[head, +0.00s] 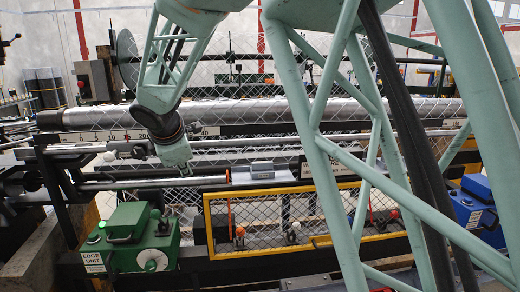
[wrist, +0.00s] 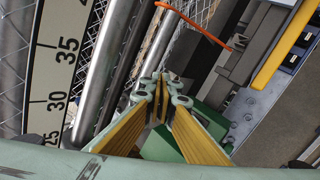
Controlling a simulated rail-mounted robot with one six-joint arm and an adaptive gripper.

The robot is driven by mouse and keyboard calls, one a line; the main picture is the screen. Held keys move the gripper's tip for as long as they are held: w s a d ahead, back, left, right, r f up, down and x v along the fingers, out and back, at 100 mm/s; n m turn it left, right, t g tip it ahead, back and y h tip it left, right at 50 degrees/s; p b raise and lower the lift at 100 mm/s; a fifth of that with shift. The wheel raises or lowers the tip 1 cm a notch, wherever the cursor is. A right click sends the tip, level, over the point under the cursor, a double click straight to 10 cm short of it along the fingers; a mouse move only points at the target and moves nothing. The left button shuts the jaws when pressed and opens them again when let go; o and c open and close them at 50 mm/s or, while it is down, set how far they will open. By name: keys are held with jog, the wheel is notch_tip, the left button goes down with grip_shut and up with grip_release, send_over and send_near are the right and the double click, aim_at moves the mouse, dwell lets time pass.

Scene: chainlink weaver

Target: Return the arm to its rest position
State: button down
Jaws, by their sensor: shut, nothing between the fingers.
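My gripper (head: 182,167) hangs at the end of my pale green arm, left of centre in the head view. It is in front of the long metal roller and above the left end of the yellow-framed mesh panel. In the wrist view my gripper (wrist: 164,84) has its yellow-padded fingers meeting at the tips, shut with nothing between them. My own green lattice arm links cover much of the right half of the head view.
The long roller (head: 250,112) and lower bars cross behind my gripper. A green edge unit (head: 130,240) stands below left, beside the yellow-framed panel (head: 340,241). A blue unit (head: 475,210) is at right. A numbered scale (wrist: 60,60) and an orange strip (wrist: 195,25) show in the wrist view.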

jog(key=d+r+m, duration=0.1)
jog(key=d+r, duration=0.1)
jog(key=d, duration=0.5)
jog(key=d+r+m, duration=0.2)
jog(key=d, duration=0.5)
jog(key=d+r+m, duration=0.1)
jog(key=d+r, duration=0.1)
jog(key=d, duration=0.5)
jog(key=shift+r+m+b, duration=0.3)
jog(key=shift+m+b, duration=0.1)
jog(key=s+d+f+m+g+h+b, duration=0.1)
jog(key=s+d+m+b, duration=0.35)
jog(key=s+d, duration=0.85)
jog(key=s+d+f+m+g+b, duration=0.1)
jog(key=s+d+m, duration=0.7)
jog(key=s, duration=0.9)
jog(key=s+d+f+m+g+b, duration=0.1)
jog(key=s+d+f+m, duration=0.1)
jog(key=s, duration=1)
jog(key=s+d+f+m+g+b, duration=0.1)
jog(key=s+d+f+m+b, duration=0.1)
jog(key=s+f+m, duration=0.2)
jog(key=s+f, duration=0.3)
jog(key=s, duration=0.4)
jog(key=shift+s, duration=0.35)
